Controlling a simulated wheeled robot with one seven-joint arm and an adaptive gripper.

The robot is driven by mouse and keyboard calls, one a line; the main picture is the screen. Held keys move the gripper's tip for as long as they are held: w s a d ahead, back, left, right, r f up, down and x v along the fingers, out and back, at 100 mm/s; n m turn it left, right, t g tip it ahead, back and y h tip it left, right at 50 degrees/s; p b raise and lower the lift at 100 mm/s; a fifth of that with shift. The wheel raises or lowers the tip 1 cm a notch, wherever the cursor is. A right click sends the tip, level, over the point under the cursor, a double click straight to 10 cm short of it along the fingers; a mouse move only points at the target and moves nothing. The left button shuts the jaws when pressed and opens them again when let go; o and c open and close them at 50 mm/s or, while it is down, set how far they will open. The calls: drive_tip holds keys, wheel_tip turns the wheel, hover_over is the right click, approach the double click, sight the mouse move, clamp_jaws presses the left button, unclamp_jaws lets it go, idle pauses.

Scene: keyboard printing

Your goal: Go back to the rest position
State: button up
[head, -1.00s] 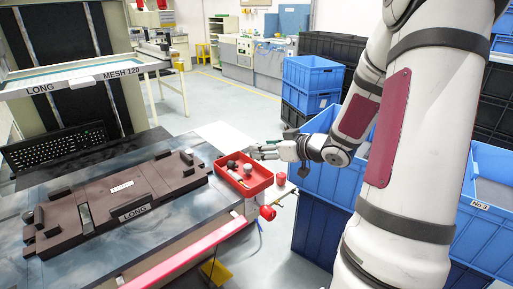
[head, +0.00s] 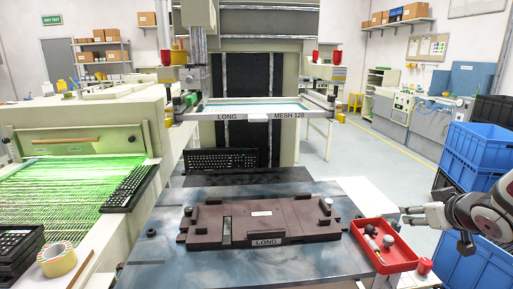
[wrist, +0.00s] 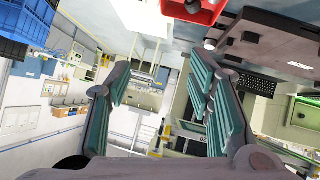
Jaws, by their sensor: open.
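My gripper (head: 408,216) is at the right of the head view, just right of the red tray, with its fingers pointing left. In the wrist view my gripper (wrist: 165,100) has its two teal-padded fingers spread apart with nothing between them. The brown fixture (head: 262,222) marked LONG lies on the work table (head: 165,260) in the middle of the head view. A black keyboard (head: 222,160) leans upright behind it, below the screen frame (head: 262,112) marked LONG and MESH 120.
The red tray (head: 384,262) holds small items at the table's right end. Blue crates (head: 472,147) stand at the far right, close to my arm. A green-lit conveyor (head: 60,195) with dark keyboards and a tape roll (head: 57,260) is at left. Open floor (head: 350,150) lies behind.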

drive_tip(key=s+a+r+g+y+p, duration=0.1)
drive_tip(key=s+a+r+g, duration=0.2)
drive_tip(key=s+a, duration=0.9)
drive_tip(key=s+a+r+m+g+y+p, duration=0.1)
drive_tip(key=s+a+r, duration=0.5)
drive_tip(key=s+a, duration=0.6)
drive_tip(key=s+g+p, duration=0.1)
drive_tip(key=s+g, duration=0.1)
drive_tip(key=s, duration=0.1)
drive_tip(key=shift+r+g, duration=0.2)
drive_tip(key=shift+g, duration=0.1)
